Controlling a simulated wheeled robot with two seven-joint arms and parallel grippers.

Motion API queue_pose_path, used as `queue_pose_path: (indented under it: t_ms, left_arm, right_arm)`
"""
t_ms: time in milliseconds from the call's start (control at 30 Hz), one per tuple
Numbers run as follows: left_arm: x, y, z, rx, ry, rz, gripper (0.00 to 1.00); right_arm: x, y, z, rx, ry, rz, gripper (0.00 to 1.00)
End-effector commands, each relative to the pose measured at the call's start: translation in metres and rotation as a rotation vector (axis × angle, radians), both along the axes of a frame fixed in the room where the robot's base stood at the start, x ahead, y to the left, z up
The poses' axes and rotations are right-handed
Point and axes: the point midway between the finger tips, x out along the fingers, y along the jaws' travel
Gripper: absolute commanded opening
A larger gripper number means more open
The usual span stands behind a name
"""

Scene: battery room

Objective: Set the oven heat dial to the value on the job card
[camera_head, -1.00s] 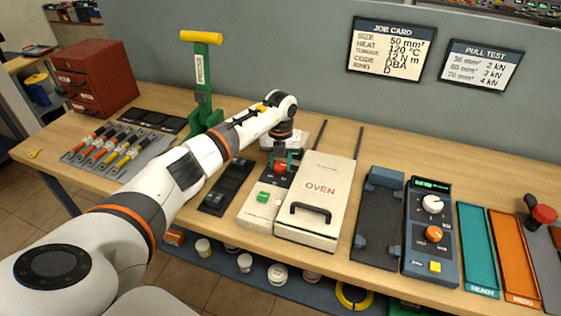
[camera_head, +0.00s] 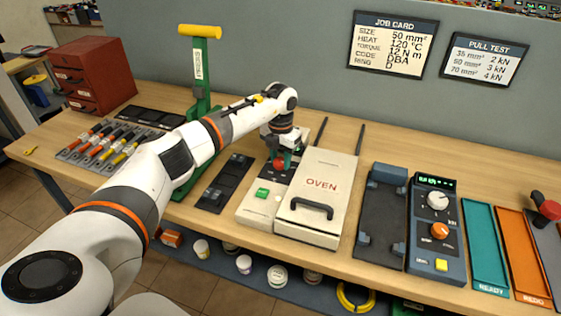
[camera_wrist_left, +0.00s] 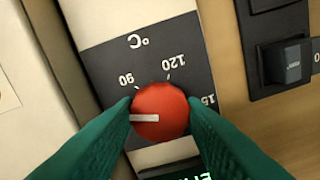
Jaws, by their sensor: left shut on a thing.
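The job card (camera_head: 393,44) on the back wall reads HEAT 120 °C. The cream oven (camera_head: 317,198) stands on the bench, with its red heat dial (camera_head: 279,164) on the dark panel at its left. In the left wrist view the dial (camera_wrist_left: 160,112) has a white pointer line aimed left. Upside-down marks 90, 120 and a partly covered 15… surround it. The pointer is off the 90 and 120 marks; no number shows at its tip. My left gripper (camera_wrist_left: 160,118) is shut on the dial, one green finger on each side. My right gripper is out of view.
A green button (camera_head: 262,193) lies on the oven front below the dial. A crimp controller (camera_head: 436,225) with its own knobs and a dark cradle (camera_head: 382,215) stand to the right.

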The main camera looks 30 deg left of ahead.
Motion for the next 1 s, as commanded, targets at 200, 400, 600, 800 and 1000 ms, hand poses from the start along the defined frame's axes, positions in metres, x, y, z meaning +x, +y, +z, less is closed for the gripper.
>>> queue_pose_path:
  t_ms: [200,400,600,800,1000]
  left_arm:
    - [0.001,0.000,-0.001,0.000,-0.004,-0.207,0.14]
    - [0.001,0.001,0.000,0.001,-0.004,-0.395,0.14]
    - [0.001,0.000,0.000,0.001,-0.004,-0.585,0.14]
    - [0.001,0.000,0.000,0.001,-0.004,-0.775,0.14]
    - [0.001,0.000,0.000,0.002,-0.004,-0.965,0.14]
  right_arm:
    - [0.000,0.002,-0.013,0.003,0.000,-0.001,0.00]
    - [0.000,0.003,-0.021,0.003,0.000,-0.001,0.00]
    - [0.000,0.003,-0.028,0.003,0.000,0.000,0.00]
    - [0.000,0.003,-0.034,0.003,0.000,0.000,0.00]
    - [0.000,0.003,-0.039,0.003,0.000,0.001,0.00]
